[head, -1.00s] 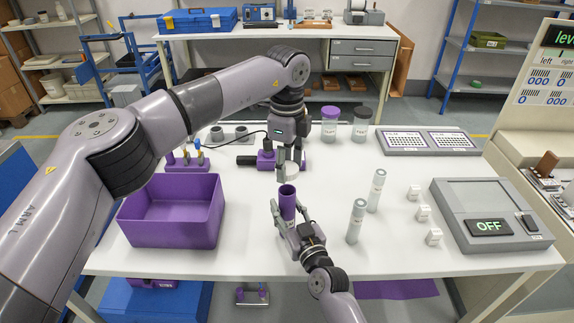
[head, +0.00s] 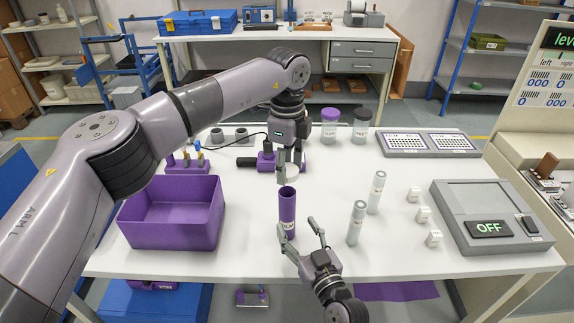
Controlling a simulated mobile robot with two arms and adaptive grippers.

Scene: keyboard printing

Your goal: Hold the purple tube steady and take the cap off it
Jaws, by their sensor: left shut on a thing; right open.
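The purple tube (head: 288,208) stands upright on the white table, its open top showing and a pale label on its side. My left gripper (head: 290,167), above and just behind the tube's mouth, is shut on a whitish cap (head: 291,172), apart from the tube. The gripper's fingers partly hide the cap. My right gripper (head: 304,229) is open, in front and to the right of the tube. Its left finger is close to the tube's lower part; I cannot tell if they touch.
A purple bin (head: 172,238) stands at the left. Two pale tubes (head: 356,222) (head: 376,192) stand to the right, with small white cubes (head: 423,214) beyond. A grey device reading OFF (head: 490,245) is at the far right. Jars (head: 330,128) stand behind.

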